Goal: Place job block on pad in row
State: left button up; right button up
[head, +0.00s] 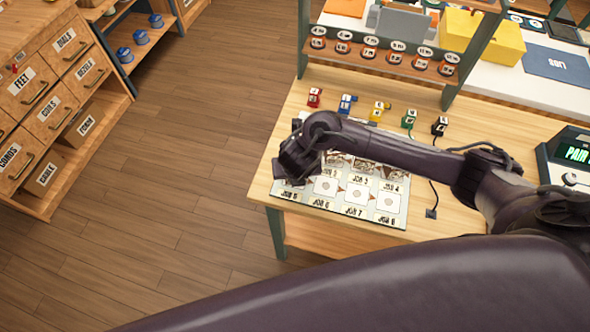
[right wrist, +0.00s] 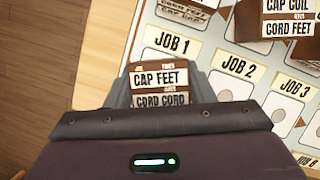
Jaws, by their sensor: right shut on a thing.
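My right gripper (head: 287,172) hangs over the left part of the job mat (head: 278,190). In the right wrist view, this gripper (right wrist: 160,90) is shut on a small brown block (right wrist: 160,78) labelled CAP FEET and CORD CORD. The block is below the JOB 1 label and covers what is under it; I cannot tell whether it touches the mat. White pads above JOB 6 (head: 325,187), JOB 7 (head: 357,197) and JOB 8 (head: 389,203) are bare. Brown blocks stand in the upper row, one (right wrist: 290,18) labelled CAP COIL, CORD FEET. My left gripper is not in view.
Several coloured plugs, such as a red one (head: 314,97), line the table behind the mat. A rack (head: 385,68) with round labelled parts stands at the back. A console (head: 568,155) is at the right. A drawer cabinet (head: 50,95) is across the open floor.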

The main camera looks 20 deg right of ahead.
jog(key=shift+f, duration=0.15)
jog(key=o, duration=1)
jog(key=shift+r, duration=0.35)
jog(key=shift+p+v, duration=3.95)
jog(key=shift+v, duration=1.9)
